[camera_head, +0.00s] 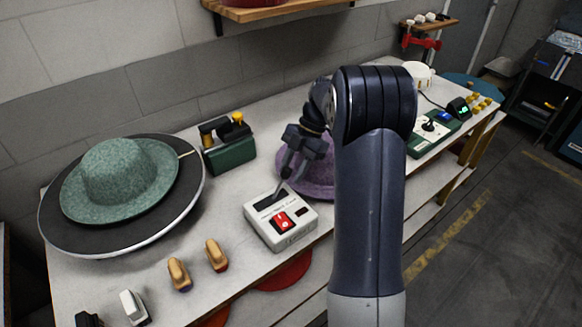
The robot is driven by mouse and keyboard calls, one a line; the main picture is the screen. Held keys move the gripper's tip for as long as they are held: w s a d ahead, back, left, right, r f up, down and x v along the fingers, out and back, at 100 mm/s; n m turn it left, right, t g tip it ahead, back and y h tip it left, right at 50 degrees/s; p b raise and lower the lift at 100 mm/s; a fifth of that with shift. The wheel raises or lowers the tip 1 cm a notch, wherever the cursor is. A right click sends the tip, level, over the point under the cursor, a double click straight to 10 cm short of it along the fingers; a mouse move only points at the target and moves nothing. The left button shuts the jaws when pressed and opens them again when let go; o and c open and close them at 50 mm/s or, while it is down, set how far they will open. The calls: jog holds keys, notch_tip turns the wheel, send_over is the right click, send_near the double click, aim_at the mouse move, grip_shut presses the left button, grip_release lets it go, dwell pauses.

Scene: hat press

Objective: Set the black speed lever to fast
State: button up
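A white control box (260,229) stands near the bench's front edge, with a red rocker switch (282,222) and a dark slot (268,201) in its top. My gripper (283,182) points down at the back edge of this box, over the slot's right end. A dark stick shape shows there between fingers and slot; I cannot tell whether it is the black speed lever or a fingertip. The lever's setting is not readable. The fingers are small and dark, so their opening is unclear. Whether they touch the box is also unclear.
A green felt hat (118,172) lies on a round dark plate (80,232) at left. A green device (231,154) stands behind the box. A purple hat (318,172) is partly hidden by my arm. Wooden-handled tools (217,256) lie in front. A green panel (428,132) is farther right.

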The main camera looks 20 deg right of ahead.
jog(key=shift+o, duration=0.8)
jog(key=shift+a+r, duration=0.15)
jog(key=shift+r, duration=0.05)
jog(key=v, duration=1)
jog(key=shift+r, duration=0.35)
jog(key=x, duration=1)
jog(key=shift+a+f, duration=0.2)
jog(key=shift+f, duration=0.05)
